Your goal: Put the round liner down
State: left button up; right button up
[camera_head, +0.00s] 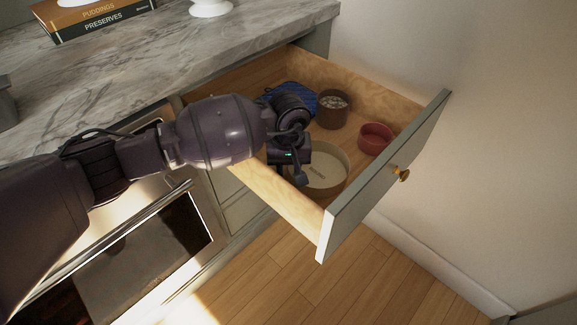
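A round liner (330,178), shallow and beige with a darker rim and faint lettering on its inside floor, is in the open drawer near its front left side. My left gripper (298,178) reaches down into the drawer over the liner's left edge. A dark fingertip overlaps the liner's near-left rim. The gripper's own body and wrist hide the left part of the liner, so I cannot tell whether the fingers are apart or closed on the rim. I cannot tell whether the liner rests on the drawer floor. My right gripper does not show.
The drawer (285,205) also holds a brown round pot (331,118) with pale contents, a red bowl (375,139) and a blue woven item (301,94). Its grey front panel (375,195) has a brass knob (402,174). A marble counter (150,60) and an oven (150,250) are at left.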

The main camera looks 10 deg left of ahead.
pick_arm(q)
notch_tip(320, 180, up, 12)
jog(key=p, duration=0.2)
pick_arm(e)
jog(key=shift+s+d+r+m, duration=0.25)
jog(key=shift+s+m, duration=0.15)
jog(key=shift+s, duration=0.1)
pick_arm(q)
jog(key=shift+s, duration=0.1)
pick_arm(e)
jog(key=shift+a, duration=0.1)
